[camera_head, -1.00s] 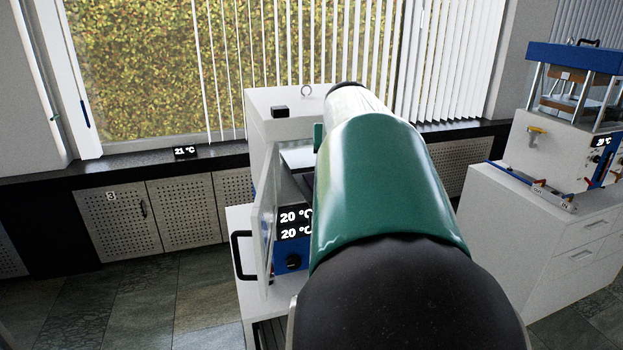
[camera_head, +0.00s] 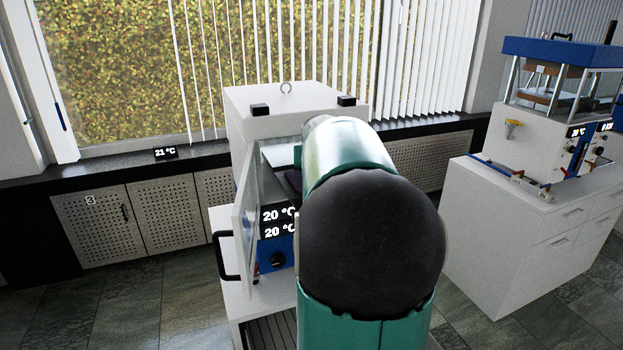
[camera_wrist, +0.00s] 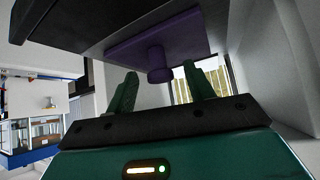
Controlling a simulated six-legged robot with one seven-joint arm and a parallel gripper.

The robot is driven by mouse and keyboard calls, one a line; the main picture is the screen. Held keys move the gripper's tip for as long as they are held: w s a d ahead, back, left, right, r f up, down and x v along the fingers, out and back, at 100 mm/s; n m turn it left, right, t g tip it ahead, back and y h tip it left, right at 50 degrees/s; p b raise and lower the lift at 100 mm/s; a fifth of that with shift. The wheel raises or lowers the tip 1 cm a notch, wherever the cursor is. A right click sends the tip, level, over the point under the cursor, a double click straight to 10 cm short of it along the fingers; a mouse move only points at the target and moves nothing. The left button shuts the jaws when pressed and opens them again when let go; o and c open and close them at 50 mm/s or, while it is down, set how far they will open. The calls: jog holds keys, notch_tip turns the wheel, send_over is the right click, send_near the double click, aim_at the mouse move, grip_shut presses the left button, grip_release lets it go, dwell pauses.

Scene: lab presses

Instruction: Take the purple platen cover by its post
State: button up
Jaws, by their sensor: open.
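The press's white inner wall (camera_wrist: 270,60) is close on the right in the wrist view. A second press with a blue top (camera_head: 560,52) stands on a white cabinet (camera_head: 500,240) at the right. Tiled floor (camera_head: 130,300) is clear at the left.

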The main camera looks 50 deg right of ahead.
jog(key=shift+x, duration=1.15)
jog(key=shift+s, duration=0.1)
jog(key=shift+c, duration=0.2)
jog(key=c, duration=1.1)
grip_shut()
jog(key=shift+r, duration=0.2)
